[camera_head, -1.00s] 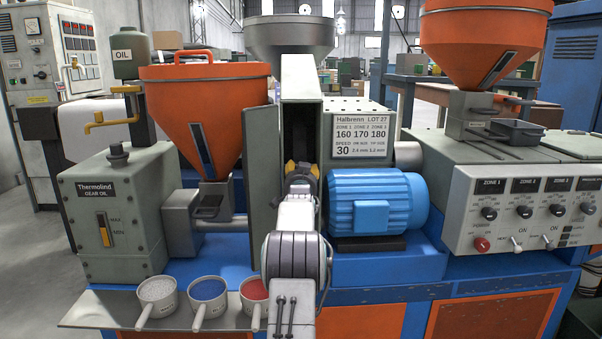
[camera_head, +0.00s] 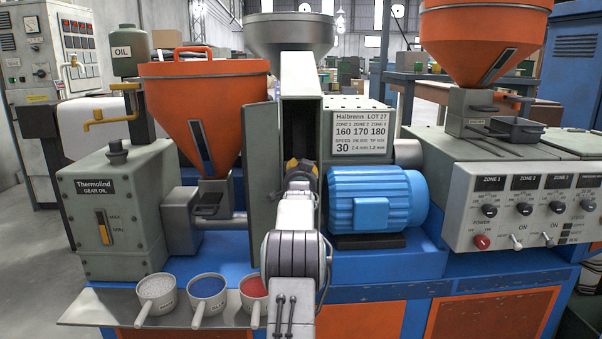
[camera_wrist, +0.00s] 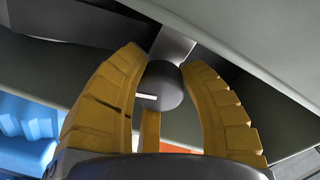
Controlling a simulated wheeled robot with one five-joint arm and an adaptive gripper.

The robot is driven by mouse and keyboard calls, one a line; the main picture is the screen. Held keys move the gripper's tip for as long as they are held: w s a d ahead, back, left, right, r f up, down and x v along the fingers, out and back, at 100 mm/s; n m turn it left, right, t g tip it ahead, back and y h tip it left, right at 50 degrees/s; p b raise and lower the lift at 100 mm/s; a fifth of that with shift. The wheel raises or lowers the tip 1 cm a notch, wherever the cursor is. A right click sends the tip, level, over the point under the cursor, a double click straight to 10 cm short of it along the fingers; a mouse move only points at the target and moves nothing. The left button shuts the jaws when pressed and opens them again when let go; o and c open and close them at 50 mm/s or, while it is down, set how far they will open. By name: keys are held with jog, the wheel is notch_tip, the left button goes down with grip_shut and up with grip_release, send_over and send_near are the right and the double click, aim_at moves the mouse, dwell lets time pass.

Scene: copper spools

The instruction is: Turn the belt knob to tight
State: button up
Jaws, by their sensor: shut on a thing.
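The belt knob (camera_wrist: 164,86) is a dark grey round knob with a white mark on its face, and the mark lies roughly level in the wrist view. My gripper (camera_wrist: 165,62) has its yellow fingers around the knob, one on each side, shut on it. In the head view my gripper (camera_head: 301,168) reaches into the narrow grey belt housing (camera_head: 301,118), between its open door and the plate with the settings sign. The knob is hidden there behind my gripper and arm. No tight or loose label can be read.
The grey door (camera_head: 262,170) stands close on the left of my arm. A blue motor (camera_head: 377,200) is close on the right. Cups of white, blue and red pellets stand on a shelf (camera_head: 100,307) at the lower left.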

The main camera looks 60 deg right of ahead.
jog(key=shift+r, duration=0.25)
jog(key=o, duration=0.7)
jog(key=shift+o, duration=1.1)
jog(key=shift+f, duration=0.1)
jog(key=shift+a, duration=0.1)
jog(key=v, duration=1.1)
jog(key=shift+s+a, duration=0.2)
jog(key=shift+a, duration=0.15)
